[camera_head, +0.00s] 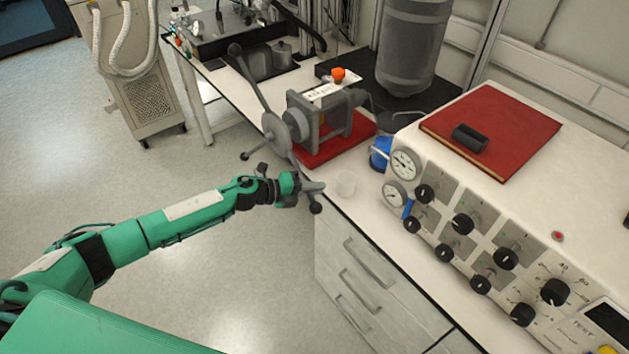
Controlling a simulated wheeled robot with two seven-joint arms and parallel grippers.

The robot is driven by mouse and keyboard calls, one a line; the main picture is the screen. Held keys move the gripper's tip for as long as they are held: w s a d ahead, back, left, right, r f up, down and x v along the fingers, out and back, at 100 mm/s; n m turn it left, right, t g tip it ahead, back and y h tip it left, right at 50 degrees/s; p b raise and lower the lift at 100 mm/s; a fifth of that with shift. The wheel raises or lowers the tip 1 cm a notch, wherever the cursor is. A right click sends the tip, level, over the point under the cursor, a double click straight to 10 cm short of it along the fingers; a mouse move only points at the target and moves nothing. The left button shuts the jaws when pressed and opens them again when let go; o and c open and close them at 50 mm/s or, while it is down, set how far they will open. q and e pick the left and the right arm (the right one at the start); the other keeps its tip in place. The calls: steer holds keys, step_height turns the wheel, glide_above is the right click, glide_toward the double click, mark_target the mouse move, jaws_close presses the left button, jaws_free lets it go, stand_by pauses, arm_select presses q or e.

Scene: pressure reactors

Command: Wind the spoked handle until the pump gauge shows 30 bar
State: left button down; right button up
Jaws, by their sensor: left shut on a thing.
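The spoked handle (275,130) is on the left side of the grey pump (330,122). Its long spokes end in dark knobs, one high at the upper left, one at the lower left and one near my left gripper. The pump stands on a red mat (343,146) on the bench. My left gripper (308,188) is shut on the lower spoke of the handle, near its knob. Two round gauges (404,163) are on the front of the white control panel; their readings are too small to tell. My right gripper is out of view.
The white panel (480,235) with several black knobs fills the right side. A red book (500,125) with a black cylinder lies on top. Drawers (368,285) are below. Open floor lies left.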

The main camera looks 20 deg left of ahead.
arm_select(q)
step_height(320, 180, down, 8)
steer(key=w+a+m+y+b, duration=0.1)
steer(key=a+m+y+b, duration=0.1)
steer(key=m+b, duration=0.1)
steer(key=shift+w+a+r+t, duration=0.2)
steer(key=shift+w+a+t, duration=0.1)
steer(key=shift+w, duration=0.05)
steer(key=c, duration=1.4)
jaws_free()
steer(key=shift+w, duration=0.1)
steer(key=shift+r, duration=0.1)
steer(key=b+v, duration=0.2)
steer(key=v, duration=1.2)
steer(key=shift+b, duration=0.35)
